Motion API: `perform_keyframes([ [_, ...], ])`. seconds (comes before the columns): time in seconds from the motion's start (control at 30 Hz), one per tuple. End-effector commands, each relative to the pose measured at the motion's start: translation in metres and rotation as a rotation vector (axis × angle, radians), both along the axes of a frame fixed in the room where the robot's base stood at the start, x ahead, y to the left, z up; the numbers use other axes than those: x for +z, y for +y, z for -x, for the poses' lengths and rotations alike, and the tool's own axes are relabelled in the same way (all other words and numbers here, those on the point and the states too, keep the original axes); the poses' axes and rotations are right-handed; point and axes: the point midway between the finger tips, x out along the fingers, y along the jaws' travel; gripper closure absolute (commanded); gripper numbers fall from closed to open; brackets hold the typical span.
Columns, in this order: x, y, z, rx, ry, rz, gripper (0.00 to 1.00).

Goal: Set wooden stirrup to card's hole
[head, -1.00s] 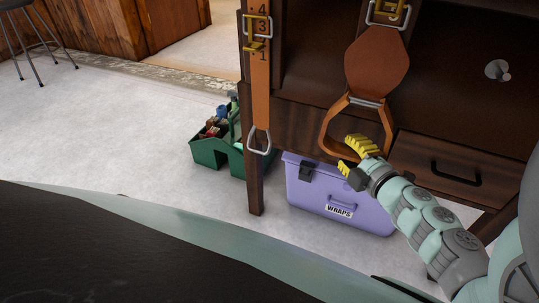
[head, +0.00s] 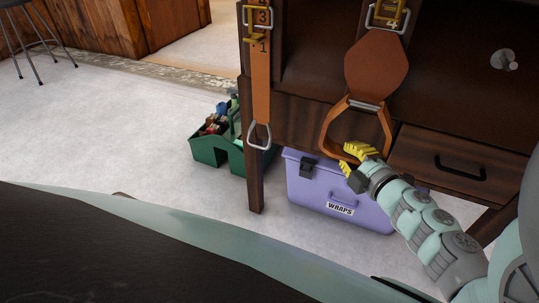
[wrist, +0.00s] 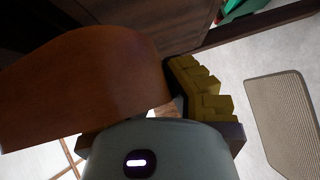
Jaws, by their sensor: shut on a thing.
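The wooden stirrup (head: 326,128) is an orange-brown loop that hangs on a brown leather strap with a wide flap (head: 376,70). A buckle (head: 386,14) and a "4" show near the strap's top. To the left, a numbered strap (head: 261,90) with a metal stirrup (head: 259,136) shows "3" and "1", with its buckle (head: 256,16) near them. My gripper (head: 352,161), with yellow pads, is shut on the wooden stirrup's bottom. In the wrist view, the stirrup's brown surface (wrist: 85,85) lies against a yellow pad. I cannot make out a card.
A dark wooden cabinet with a drawer (head: 445,150) stands behind the stirrup. Beneath it is a purple box (head: 318,192) labelled "WRAPS". A green caddy (head: 205,151) stands left of the cabinet post. The pale floor at left is clear; a stool is far left.

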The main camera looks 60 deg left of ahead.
Motion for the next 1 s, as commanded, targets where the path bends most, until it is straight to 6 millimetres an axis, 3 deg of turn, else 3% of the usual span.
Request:
perform_keyframes([
  [0.03, -0.0087, 0.0008, -0.0002, -0.001, 0.0, 0.0, 1.0],
  [0.3, -0.0062, 0.0015, 0.0004, 0.002, -0.002, -0.001, 1.0],
  [0.33, -0.006, 0.0016, 0.0005, 0.002, -0.002, -0.001, 0.9],
  [0.63, -0.0059, 0.0017, 0.001, 0.003, -0.001, -0.001, 0.59],
  [1.0, -0.0052, -0.0037, 0.0011, 0.001, -0.001, -0.002, 0.59],
])
